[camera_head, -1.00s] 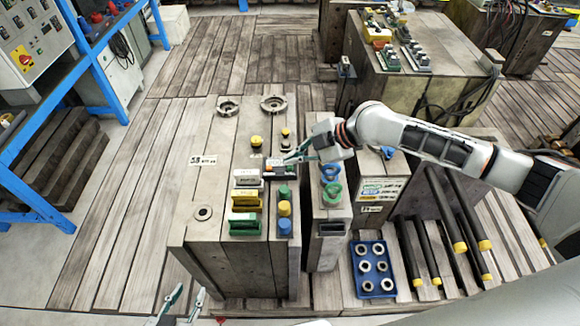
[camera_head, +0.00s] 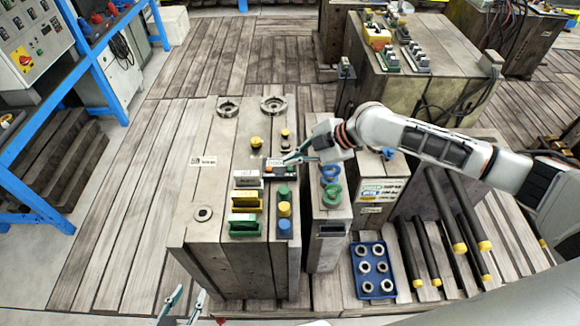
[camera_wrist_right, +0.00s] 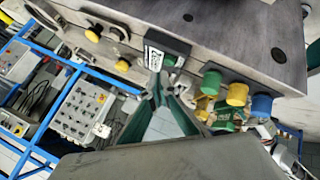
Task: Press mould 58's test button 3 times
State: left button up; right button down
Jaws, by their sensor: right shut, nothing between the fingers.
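Mould 58 is the grey block with a "58" label (camera_head: 203,161) in the middle of the head view. A small black box with a white label (camera_head: 276,163) sits on its top; it also shows in the wrist view (camera_wrist_right: 168,42). A green button (camera_wrist_right: 169,60) shows on the box face in the wrist view. My right gripper (camera_head: 289,160) is shut and empty, its tips at the box's right end. In the wrist view its tips (camera_wrist_right: 158,88) are close below the green button; I cannot tell if they touch. My left gripper (camera_head: 187,300) is open and empty at the bottom edge.
Green, yellow and blue round caps (camera_head: 284,209) and upright coloured blocks (camera_head: 245,201) stand near the black box. Yellow knob (camera_head: 256,142) is behind it. A narrower block (camera_head: 330,217) stands to the right, with a blue tray of rings (camera_head: 361,288) in front.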

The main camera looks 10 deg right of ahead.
jog(key=shift+f, duration=0.45)
jog(key=shift+f, duration=0.2)
dwell(0.5)
jog(key=shift+f+b, duration=0.25)
jog(key=shift+b, duration=0.1)
dwell(0.5)
jog(key=shift+r+p, duration=0.7)
jog(key=shift+r, duration=0.2)
